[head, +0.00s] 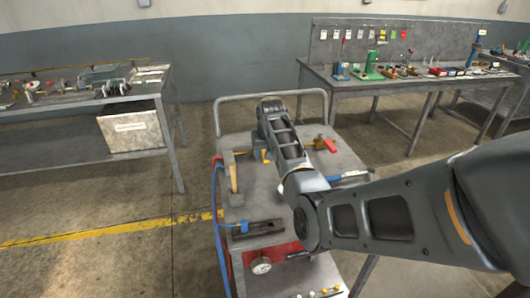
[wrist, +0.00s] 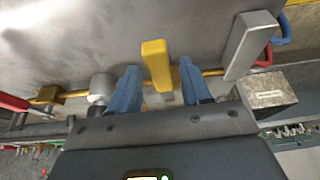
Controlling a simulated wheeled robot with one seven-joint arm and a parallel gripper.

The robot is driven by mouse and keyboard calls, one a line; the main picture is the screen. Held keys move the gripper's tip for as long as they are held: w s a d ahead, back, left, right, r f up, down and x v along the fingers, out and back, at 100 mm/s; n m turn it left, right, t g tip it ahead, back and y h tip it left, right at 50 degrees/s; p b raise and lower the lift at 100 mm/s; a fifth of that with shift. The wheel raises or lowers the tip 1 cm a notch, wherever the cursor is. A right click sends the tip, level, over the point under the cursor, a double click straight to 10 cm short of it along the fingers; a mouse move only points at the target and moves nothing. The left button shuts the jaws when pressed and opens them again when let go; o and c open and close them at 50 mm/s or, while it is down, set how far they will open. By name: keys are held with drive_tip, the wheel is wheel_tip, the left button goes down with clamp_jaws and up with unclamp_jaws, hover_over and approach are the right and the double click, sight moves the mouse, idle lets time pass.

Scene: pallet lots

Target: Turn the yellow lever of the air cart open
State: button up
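The air cart (head: 290,205) stands in front of me with a grey top and a rail at its far end. In the wrist view, the yellow lever (wrist: 157,62) is a flat bar on a thin yellow pipe. My gripper (wrist: 160,88) is open, with one blue finger on each side of the lever. Gaps show between the fingers and the lever, so it is not gripped. In the head view my arm hides most of the gripper, and a bit of yellow (head: 265,155) shows beside it.
A grey bar (wrist: 252,45) stands beside the yellow lever, with blue and red hoses (head: 217,210) along the cart's left side. Workbenches (head: 345,80) stand behind right and left (head: 80,105).

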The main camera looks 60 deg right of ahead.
clamp_jaws()
drive_tip(key=shift+w, duration=0.1)
idle(0.4)
